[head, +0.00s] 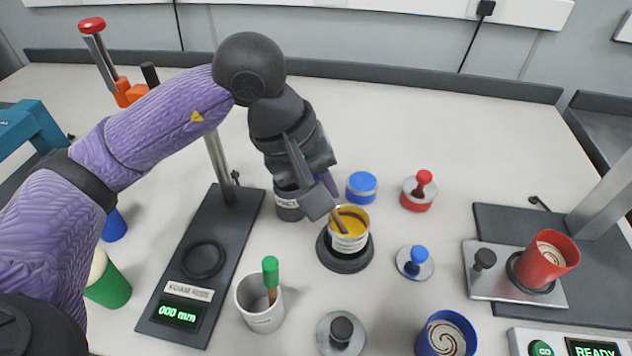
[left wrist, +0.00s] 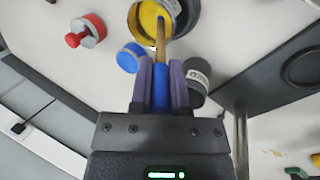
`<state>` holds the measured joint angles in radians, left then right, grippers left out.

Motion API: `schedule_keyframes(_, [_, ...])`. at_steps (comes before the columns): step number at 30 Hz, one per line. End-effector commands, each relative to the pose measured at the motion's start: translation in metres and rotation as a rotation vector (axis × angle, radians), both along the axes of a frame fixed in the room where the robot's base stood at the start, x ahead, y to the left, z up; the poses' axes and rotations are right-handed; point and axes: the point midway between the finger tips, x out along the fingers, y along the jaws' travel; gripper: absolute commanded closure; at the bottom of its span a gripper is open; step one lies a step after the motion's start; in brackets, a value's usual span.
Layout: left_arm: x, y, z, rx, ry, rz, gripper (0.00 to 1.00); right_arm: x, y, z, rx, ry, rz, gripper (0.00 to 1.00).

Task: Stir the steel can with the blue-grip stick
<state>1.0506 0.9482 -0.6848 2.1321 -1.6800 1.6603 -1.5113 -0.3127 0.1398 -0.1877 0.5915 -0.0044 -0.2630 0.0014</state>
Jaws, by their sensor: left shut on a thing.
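The steel can (head: 347,243) holds yellow contents and stands on a round black pad (head: 345,262) in the middle of the table. It also shows at the top of the left wrist view (left wrist: 184,12). My left gripper (head: 325,195) is above and just behind the can, shut on the blue grip of the stick (left wrist: 160,88). The stick's wooden shaft (head: 338,221) slants down into the can, its lower end in the yellow contents. In the head view the fingers mostly hide the blue grip. My right gripper is not in view.
A pale cup (head: 256,318) with a green-grip stick stands front left. A dark can (head: 289,208), a blue-lidded pot (head: 361,187) and a red-knobbed piece (head: 418,192) stand close behind the steel can. A blue-knobbed disc (head: 414,263) and blue cup (head: 425,344) are to its right.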

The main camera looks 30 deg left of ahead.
Motion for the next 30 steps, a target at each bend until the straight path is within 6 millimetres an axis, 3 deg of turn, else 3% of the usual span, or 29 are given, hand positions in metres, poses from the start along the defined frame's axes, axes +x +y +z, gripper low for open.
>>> schedule_keyframes(7, [0.0,0.0,0.001,0.0,0.0,0.001,1.0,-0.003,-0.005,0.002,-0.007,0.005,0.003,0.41])
schedule_keyframes(24, [-0.006,0.023,0.06,-0.001,-0.002,0.002,1.0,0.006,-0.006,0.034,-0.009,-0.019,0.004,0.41])
schedule_keyframes(30, [-0.007,0.026,0.063,0.001,-0.001,0.0,1.0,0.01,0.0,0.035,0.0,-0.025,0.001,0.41])
